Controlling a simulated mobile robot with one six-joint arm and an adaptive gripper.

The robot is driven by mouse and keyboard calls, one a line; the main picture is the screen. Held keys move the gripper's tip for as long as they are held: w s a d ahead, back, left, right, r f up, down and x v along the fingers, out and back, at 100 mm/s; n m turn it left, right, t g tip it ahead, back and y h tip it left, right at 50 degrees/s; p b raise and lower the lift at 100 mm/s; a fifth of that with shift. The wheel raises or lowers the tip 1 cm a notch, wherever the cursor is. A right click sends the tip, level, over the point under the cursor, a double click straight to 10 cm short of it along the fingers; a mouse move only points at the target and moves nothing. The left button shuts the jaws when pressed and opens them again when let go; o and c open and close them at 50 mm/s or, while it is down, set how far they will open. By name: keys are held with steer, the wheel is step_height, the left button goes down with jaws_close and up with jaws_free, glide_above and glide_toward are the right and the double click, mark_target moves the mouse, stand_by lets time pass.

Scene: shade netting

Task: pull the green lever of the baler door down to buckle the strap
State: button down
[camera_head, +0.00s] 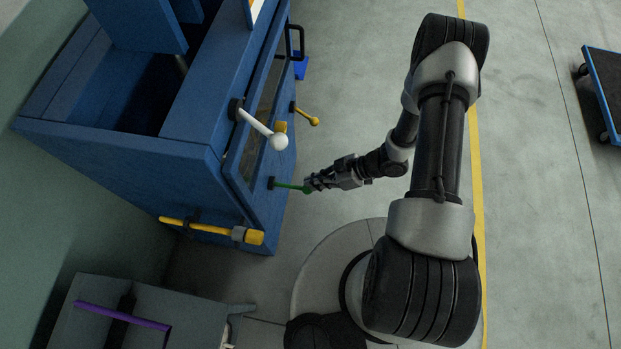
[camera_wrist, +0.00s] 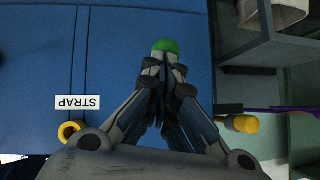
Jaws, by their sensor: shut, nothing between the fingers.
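The green lever (camera_head: 287,185) sticks out to the right from the blue baler door (camera_head: 259,197), roughly level. Its green knob (camera_wrist: 166,45) shows just past my fingertips in the wrist view. My gripper (camera_head: 311,185) is at the knob end of the lever. In the wrist view its fingers (camera_wrist: 165,64) are closed together and hide the rest of the lever. I cannot tell whether the fingertips touch the knob. A label reading STRAP (camera_wrist: 78,102) shows upside down on the blue door. No strap can be made out.
A white-knobbed lever (camera_head: 262,129) and a yellow-knobbed lever (camera_head: 306,114) stick out farther up the baler. A yellow bar (camera_head: 211,229) runs along its near side. A grey cabinet (camera_head: 185,298) with a purple handle (camera_head: 121,315) stands nearby.

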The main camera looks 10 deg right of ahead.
steer(key=shift+s+d+f+b, duration=0.15)
steer(key=shift+f+b, duration=0.45)
steer(key=shift+f, duration=0.75)
steer(key=shift+w+d+f+b, duration=0.15)
steer(key=shift+f+b, duration=0.45)
steer(key=shift+f, duration=0.75)
steer(key=shift+s, duration=0.1)
